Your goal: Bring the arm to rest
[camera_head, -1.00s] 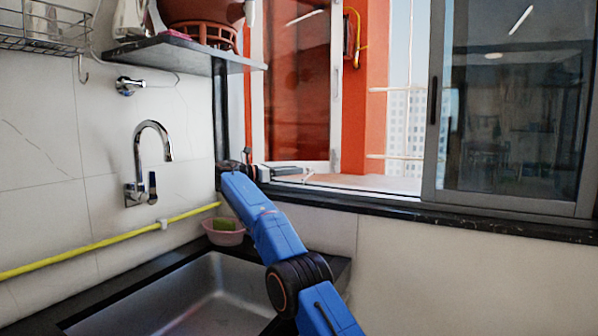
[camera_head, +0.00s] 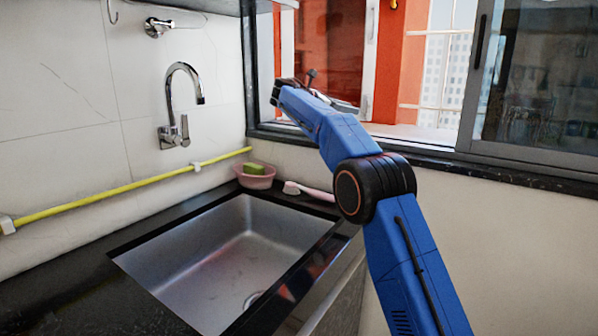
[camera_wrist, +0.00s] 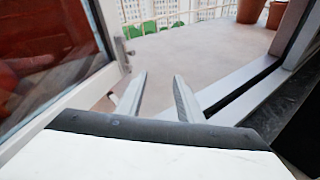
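My blue arm reaches from the bottom right of the head view up to the window opening. My gripper (camera_wrist: 158,88) is in the lower middle of the wrist view, with its two fingers apart and nothing between them. It is at the open window, above the sill and its track (camera_wrist: 240,87). In the head view the gripper is small and partly hidden behind the wrist.
A white window frame (camera_wrist: 100,40) is left of the gripper. Clay pots (camera_wrist: 250,10) stand on the floor outside. The head view shows an empty sink (camera_head: 225,265), faucet (camera_head: 182,105), pink bowl (camera_head: 256,180), brush (camera_head: 305,190) and yellow pipe (camera_head: 120,190).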

